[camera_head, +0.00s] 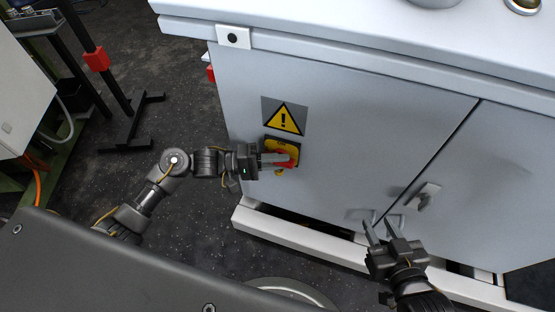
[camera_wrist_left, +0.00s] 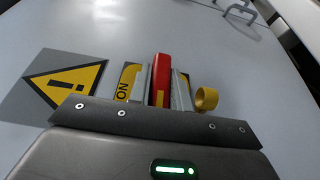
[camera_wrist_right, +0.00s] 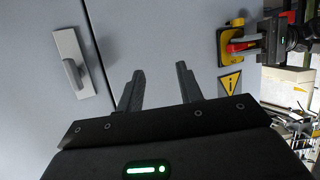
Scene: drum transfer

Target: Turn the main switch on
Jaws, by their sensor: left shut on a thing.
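The main switch is a red handle on a yellow plate (camera_head: 282,143) on the grey cabinet door, just below a yellow warning triangle (camera_head: 284,118). My left gripper (camera_head: 278,158) is at the switch. In the left wrist view its two fingers stand on either side of the red handle (camera_wrist_left: 160,75) and are shut on it. The word "ON" shows on the yellow plate (camera_wrist_left: 127,82) left of the handle. My right gripper (camera_head: 384,232) is open and empty, in front of the cabinet at lower right. The right wrist view also shows the red handle (camera_wrist_right: 240,46).
The cabinet (camera_head: 350,110) has a door seam and a grey latch handle (camera_head: 424,196) near my right gripper. A white plinth (camera_head: 300,240) runs along its foot. A black stand with a red clamp (camera_head: 97,60) is at left. Dark floor lies between them.

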